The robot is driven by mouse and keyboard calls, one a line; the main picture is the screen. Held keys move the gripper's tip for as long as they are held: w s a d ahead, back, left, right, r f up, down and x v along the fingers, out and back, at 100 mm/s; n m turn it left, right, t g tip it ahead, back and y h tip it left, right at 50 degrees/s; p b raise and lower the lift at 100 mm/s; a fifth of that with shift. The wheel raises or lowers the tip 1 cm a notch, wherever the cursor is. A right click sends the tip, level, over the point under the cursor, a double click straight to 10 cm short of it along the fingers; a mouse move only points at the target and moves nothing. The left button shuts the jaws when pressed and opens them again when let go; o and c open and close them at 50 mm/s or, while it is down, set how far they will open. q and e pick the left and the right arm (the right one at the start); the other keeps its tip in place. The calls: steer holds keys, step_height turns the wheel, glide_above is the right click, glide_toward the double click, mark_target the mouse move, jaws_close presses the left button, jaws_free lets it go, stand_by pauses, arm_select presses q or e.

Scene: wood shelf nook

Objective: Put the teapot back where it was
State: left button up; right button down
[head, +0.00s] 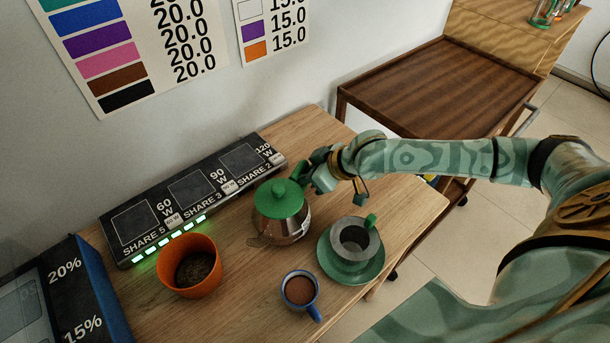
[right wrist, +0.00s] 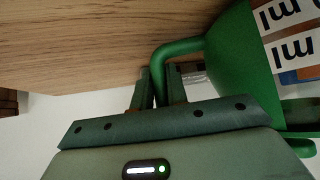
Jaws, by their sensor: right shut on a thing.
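The teapot (head: 281,204) has a green lid with a knob and a see-through lower body with brown in it. It stands upright at the middle of the wooden table, just in front of the black panel. My right gripper (head: 311,172) is shut on the teapot's green handle, on its far right side. In the right wrist view the two fingers (right wrist: 160,88) close around the green handle (right wrist: 178,46), with the green teapot body (right wrist: 235,55) at the right. I cannot tell whether the teapot touches the table. My left gripper is out of view.
A grey cup (head: 354,241) sits on a green saucer (head: 331,268) right of the teapot. A blue mug (head: 300,290) and an orange pot (head: 190,270) stand in front. A black panel (head: 187,190) with three marked squares lies behind. A brown cart (head: 440,85) is beyond.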

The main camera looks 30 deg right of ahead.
steer(key=shift+r, duration=0.1)
steer(key=c, duration=1.4)
jaws_free()
arm_select(q)
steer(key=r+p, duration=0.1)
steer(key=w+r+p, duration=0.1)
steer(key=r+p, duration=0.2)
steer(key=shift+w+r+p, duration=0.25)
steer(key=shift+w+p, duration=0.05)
steer(key=shift+p, duration=0.05)
arm_select(e)
steer(key=v, duration=1.2)
